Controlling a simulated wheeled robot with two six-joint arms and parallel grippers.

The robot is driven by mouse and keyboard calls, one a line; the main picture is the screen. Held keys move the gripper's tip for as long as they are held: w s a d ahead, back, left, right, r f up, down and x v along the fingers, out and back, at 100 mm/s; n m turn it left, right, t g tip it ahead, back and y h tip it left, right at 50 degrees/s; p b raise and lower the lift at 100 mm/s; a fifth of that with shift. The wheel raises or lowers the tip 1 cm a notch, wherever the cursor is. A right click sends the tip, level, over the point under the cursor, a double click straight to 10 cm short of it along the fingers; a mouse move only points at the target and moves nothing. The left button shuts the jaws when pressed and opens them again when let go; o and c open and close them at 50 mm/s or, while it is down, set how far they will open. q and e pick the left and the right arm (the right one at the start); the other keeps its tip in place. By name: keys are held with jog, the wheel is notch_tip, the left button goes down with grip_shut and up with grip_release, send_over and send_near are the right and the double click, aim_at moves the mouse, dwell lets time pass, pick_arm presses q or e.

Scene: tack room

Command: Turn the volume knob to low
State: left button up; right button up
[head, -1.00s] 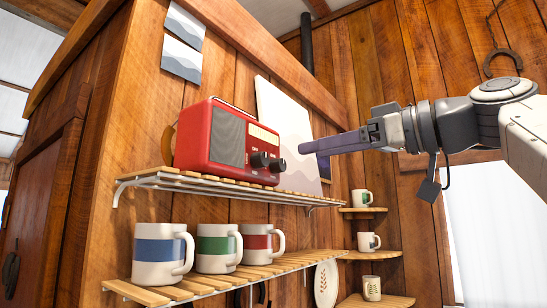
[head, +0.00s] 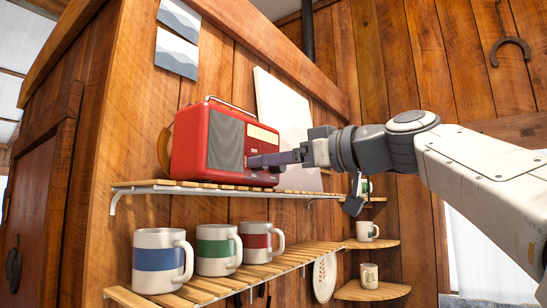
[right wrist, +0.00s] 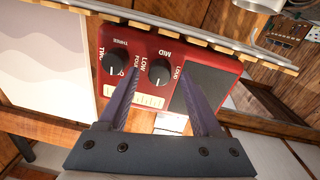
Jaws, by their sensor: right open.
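A red radio (head: 189,150) with a dark speaker grille stands on the upper slatted shelf in the head view. In the right wrist view its front panel (right wrist: 211,52) shows turned over, with two black knobs. The volume knob (right wrist: 159,70) has the words LOW, MID and LOUD around it; its exact pointer direction is hard to tell. My right gripper (head: 252,160) is open at the radio's knob side. In the right wrist view its purple fingers (right wrist: 161,84) lie on either side of the volume knob; contact cannot be told. My left gripper is not in view.
The second knob (right wrist: 117,63) sits close beside the left finger in the wrist view. The upper shelf (head: 200,187) runs under the radio. Mugs with blue (head: 158,259), green (head: 216,247) and red (head: 255,241) bands stand on the shelf below. A pale picture panel (head: 290,125) leans behind.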

grip_shut()
jog(key=shift+m, duration=0.3)
jog(key=m+p, duration=0.1)
jog(key=m, duration=0.7)
jog(key=m+g+p, duration=0.1)
jog(key=m, duration=0.7)
jog(key=shift+w+d+r, duration=0.1)
jog(key=shift+r, duration=0.05)
jog(key=shift+m, duration=0.4)
